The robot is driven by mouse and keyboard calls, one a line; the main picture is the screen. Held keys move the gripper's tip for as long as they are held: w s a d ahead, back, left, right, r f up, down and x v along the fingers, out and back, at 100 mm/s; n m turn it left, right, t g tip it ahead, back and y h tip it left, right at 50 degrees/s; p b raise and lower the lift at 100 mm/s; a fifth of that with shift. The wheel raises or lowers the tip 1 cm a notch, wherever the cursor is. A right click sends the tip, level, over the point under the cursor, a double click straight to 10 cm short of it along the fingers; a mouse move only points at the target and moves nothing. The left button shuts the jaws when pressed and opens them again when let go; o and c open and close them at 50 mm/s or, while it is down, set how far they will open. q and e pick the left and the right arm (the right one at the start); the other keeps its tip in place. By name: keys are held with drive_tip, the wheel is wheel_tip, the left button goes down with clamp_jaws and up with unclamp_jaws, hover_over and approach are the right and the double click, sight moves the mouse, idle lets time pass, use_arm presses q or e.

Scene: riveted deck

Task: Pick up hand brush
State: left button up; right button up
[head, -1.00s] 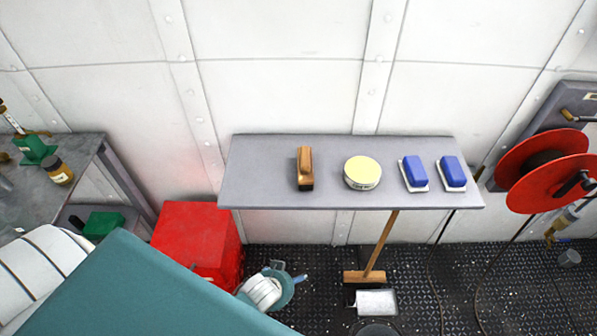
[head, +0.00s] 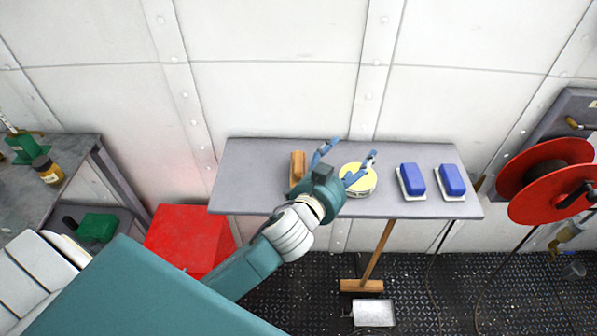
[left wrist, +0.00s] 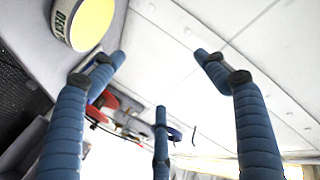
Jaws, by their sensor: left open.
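The hand brush (head: 298,162), with a wooden back, lies on the grey wall shelf (head: 250,185) at its left part in the head view. Its near end is hidden behind my left gripper. My left gripper (head: 350,151) is over the shelf, just right of the brush, fingers spread and empty. In the head view the fingers overlap a round tin with a yellow lid (head: 352,173). The left wrist view shows the open fingers (left wrist: 160,58) and the tin (left wrist: 90,20) at upper left; I cannot make out the brush there. My right gripper is not in view.
Two blue-and-white blocks (head: 411,180) (head: 451,181) stand on the shelf's right part. A red box (head: 188,240) is below left. A broom (head: 376,255) and dustpan (head: 373,313) are under the shelf. A red hose reel (head: 548,180) is at right.

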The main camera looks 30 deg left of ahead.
use_arm(q)
drive_tip(key=w+d+r+m+t+h, duration=0.35)
drive_tip(key=d+r+m+h, duration=0.25)
drive_tip(key=d+r, duration=0.3)
drive_tip(key=s+d+r+m+g+h, duration=0.2)
drive_tip(key=d+r+m+g+h, duration=0.35)
drive_tip(key=d+m+h, duration=0.35)
drive_tip(key=m+g+y, duration=0.9)
drive_tip(key=g+y, duration=0.5)
drive_tip(key=y, duration=0.2)
hover_over(295, 160)
drive_tip(key=d, duration=0.1)
wheel_tip(295, 160, down, 15)
drive_tip(key=shift+d+r, duration=0.1)
drive_tip(key=shift+d, duration=0.05)
drive_tip(key=f, duration=0.2)
drive_tip(key=a+f+p, duration=0.1)
drive_tip(key=f, duration=0.1)
drive_tip(key=shift+s, duration=0.15)
drive_tip(key=shift+f, duration=0.7)
drive_tip(key=shift+a+f+p, duration=0.1)
drive_tip(key=shift+f+p, duration=0.2)
drive_tip(key=shift+p, duration=0.3)
wheel_tip(295, 160, down, 4)
drive_tip(key=shift+a+r+p, duration=0.1)
drive_tip(key=shift+r+p, duration=0.05)
drive_tip(key=shift+p, duration=0.65)
drive_tip(key=shift+f, duration=0.45)
